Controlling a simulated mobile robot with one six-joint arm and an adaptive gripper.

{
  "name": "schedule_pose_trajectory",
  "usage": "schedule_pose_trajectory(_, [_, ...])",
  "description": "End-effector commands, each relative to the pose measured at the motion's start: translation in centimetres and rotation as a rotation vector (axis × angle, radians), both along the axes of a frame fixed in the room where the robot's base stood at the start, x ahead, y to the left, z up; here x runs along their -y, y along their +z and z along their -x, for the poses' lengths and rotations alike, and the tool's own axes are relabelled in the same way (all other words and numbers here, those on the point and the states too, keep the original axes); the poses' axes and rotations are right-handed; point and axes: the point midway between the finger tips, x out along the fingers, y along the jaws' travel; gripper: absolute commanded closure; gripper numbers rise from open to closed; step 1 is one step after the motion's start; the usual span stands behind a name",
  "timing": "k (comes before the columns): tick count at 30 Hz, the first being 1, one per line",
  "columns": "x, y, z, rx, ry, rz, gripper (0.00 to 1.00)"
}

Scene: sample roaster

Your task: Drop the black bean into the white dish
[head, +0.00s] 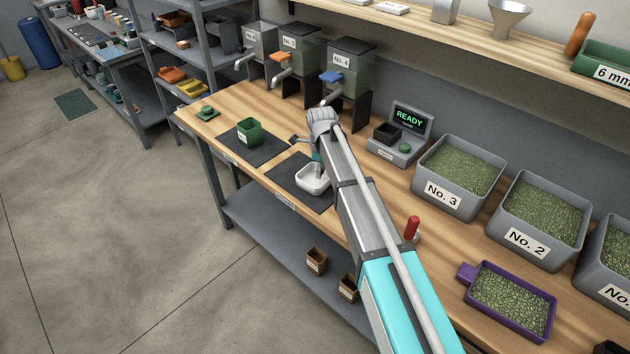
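The white dish (311,189) stands on a dark mat (289,176) on the wooden bench, in the middle of the head view. My arm reaches over the bench from the lower right. My gripper (318,170) is at the arm's far end, over or just in the dish; its exact height is hard to judge. The arm hides most of the gripper, and the fingers are too small to show whether they are open or shut. I cannot see the black bean; it may be hidden by the gripper or be too small to make out.
A green cup (249,131) stands on another dark mat (262,150) to the left. Dispensers (346,70) stand behind. A device reading READY (400,145), grey bins of green beans (460,165) and a purple tray (511,302) are to the right.

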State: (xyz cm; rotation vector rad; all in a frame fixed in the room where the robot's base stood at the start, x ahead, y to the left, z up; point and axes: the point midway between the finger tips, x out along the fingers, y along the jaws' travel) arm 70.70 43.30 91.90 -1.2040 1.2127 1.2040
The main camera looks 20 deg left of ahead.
Motion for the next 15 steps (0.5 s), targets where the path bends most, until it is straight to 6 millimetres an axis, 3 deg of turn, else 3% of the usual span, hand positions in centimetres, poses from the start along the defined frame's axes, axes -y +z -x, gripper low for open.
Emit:
schedule_pose_trajectory(1, [0.0,0.0,0.0,0.0,0.0,0.0,0.48])
schedule_pose_trajectory(5, [0.0,0.0,0.0,0.0,0.0,0.0,0.25])
schedule_pose_trajectory(15, [0.0,0.01,0.0,0.0,0.0,0.0,0.25])
